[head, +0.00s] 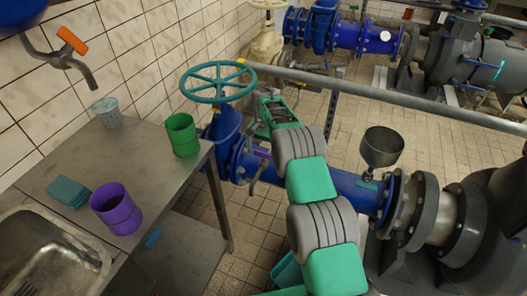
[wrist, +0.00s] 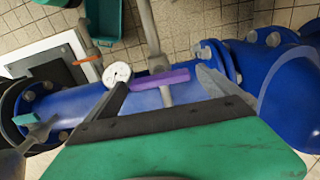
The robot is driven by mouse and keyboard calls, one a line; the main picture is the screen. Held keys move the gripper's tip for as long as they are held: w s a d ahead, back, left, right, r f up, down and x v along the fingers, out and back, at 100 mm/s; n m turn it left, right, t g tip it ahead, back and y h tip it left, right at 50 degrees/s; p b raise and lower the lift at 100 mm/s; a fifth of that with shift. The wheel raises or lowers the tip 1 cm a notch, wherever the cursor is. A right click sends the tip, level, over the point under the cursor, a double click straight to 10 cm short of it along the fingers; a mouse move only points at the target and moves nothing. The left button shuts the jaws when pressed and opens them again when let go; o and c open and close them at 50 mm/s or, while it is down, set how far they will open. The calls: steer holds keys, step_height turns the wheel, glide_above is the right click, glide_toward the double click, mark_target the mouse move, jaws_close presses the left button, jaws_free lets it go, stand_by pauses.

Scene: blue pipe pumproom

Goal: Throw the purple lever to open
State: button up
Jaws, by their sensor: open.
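The purple lever (wrist: 158,81) is a short flat bar in the wrist view, lying crosswise over a grey stem at the blue pipe. It also shows as a small purple patch (head: 262,153) by the blue pipe in the head view, partly hidden by my arm. My gripper (wrist: 163,78) is open, with one grey finger to the left of the lever and one to the right. The lever shows in the gap between the fingertips; I cannot tell whether they touch it. In the head view the fingertips cannot be made out.
The blue pipe (wrist: 75,105) runs beneath my gripper. A white round gauge (wrist: 118,72) sits close to the left finger. A handwheel valve (head: 218,82) stands left of my arm. A metal table (head: 75,160) is at the left, and a grey rail (head: 420,107) crosses behind.

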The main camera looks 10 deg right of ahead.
steer(key=shift+c, duration=0.6)
steer(key=c, duration=1.2)
steer(key=shift+n+b, duration=0.35)
steer(key=shift+n, duration=0.15)
steer(key=n+b, duration=0.1)
steer(key=n, duration=0.2)
steer(key=n+b, duration=0.1)
steer(key=n, duration=0.4)
steer(key=shift+b, duration=0.3)
steer(key=n, duration=0.4)
steer(key=shift+w+n, duration=0.1)
steer(key=shift+n, duration=0.3)
steer(key=n, duration=0.4)
steer(key=shift+r+b, duration=0.1)
steer(key=shift+b, duration=0.2)
steer(key=shift+o, duration=0.2)
steer(key=shift+n, duration=0.3)
